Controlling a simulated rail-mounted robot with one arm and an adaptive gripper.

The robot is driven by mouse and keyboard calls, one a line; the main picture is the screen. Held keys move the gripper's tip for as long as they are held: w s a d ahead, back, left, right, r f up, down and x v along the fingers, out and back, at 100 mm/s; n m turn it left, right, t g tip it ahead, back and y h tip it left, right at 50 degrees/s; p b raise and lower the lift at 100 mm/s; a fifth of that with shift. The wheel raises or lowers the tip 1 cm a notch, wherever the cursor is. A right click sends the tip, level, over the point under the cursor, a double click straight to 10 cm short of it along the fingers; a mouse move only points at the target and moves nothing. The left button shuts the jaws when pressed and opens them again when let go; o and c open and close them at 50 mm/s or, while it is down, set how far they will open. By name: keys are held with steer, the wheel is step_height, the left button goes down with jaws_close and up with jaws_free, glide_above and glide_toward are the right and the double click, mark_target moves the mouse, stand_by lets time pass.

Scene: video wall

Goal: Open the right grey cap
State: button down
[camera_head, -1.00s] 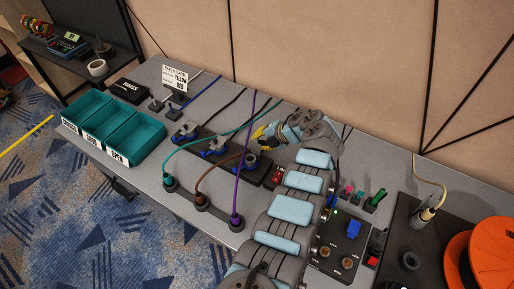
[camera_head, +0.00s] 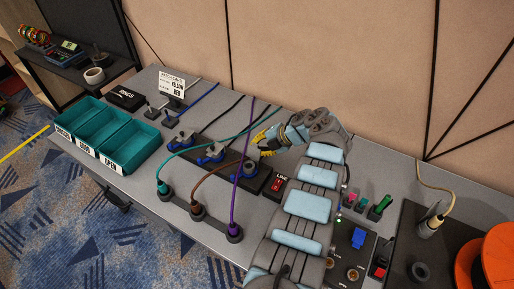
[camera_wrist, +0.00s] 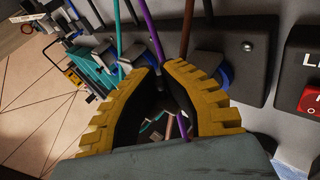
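A row of grey caps with blue rings sits on a dark strip on the table. The right grey cap (camera_head: 246,169) is at the strip's right end, beside the purple cable. The middle cap (camera_head: 213,154) and left cap (camera_head: 183,139) lie further left. My gripper (camera_head: 260,142) is above and just behind the right cap, apart from it in the head view. In the wrist view, its yellow ribbed fingers (camera_wrist: 162,66) have a narrow gap between the tips, with cables showing through. A grey cap with a blue ring (camera_wrist: 211,68) shows beside the right finger there.
Teal, brown and purple cables run from the caps' area to round sockets (camera_head: 198,211) at the table's front. A box with a red switch (camera_head: 277,186) stands right of the strip. Teal bins (camera_head: 129,142) are at the left.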

steer(key=c, duration=1.1)
jaws_free()
steer(key=v, duration=1.2)
steer(key=shift+a, duration=0.1)
